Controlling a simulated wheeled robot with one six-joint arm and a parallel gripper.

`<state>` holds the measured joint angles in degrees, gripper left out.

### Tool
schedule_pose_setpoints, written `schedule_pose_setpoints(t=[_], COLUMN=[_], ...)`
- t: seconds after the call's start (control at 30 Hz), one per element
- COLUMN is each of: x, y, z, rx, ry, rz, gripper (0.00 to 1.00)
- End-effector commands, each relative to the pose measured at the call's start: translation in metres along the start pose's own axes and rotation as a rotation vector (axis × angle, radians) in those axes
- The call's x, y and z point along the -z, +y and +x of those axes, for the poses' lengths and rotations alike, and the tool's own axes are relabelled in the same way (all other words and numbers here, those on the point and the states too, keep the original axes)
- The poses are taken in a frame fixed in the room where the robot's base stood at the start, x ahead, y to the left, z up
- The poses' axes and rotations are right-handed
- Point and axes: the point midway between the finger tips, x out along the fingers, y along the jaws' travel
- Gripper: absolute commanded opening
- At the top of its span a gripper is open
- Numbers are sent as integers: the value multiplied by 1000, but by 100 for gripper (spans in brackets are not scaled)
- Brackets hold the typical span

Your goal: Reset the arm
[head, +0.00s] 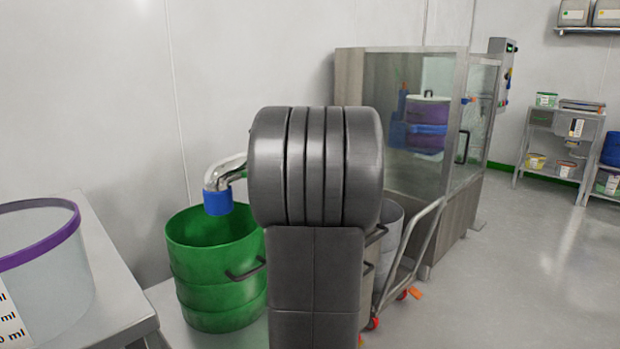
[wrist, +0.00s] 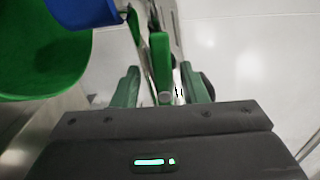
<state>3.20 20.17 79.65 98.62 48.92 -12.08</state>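My arm (head: 315,170) fills the middle of the head view and hides my gripper there. In the wrist view my gripper (wrist: 162,88) shows as two green fingers spread apart above its dark body, with visible gaps on both sides of a green lever-like part (wrist: 160,62). The fingers do not appear to press on that part. I cannot tell whether it lies between the fingertips or beyond them.
A green drum (head: 215,265) stands under a steel pipe with a blue end (head: 218,200); the drum also shows in the wrist view (wrist: 40,60). A table (head: 115,280) with a purple-rimmed tub (head: 50,270) is at left. A trolley (head: 405,265) and glazed cabinet (head: 345,75) stand right. Floor at far right is clear.

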Motion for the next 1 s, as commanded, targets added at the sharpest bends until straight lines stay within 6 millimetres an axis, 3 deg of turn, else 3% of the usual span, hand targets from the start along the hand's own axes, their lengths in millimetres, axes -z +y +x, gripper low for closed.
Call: schedule_pose_setpoints(t=[0.03,1.0], x=[1,2], y=[-8,-10], z=[-2,-2], rx=[-1,-1], ry=[2,2], rz=[25,485], gripper=[39,39])
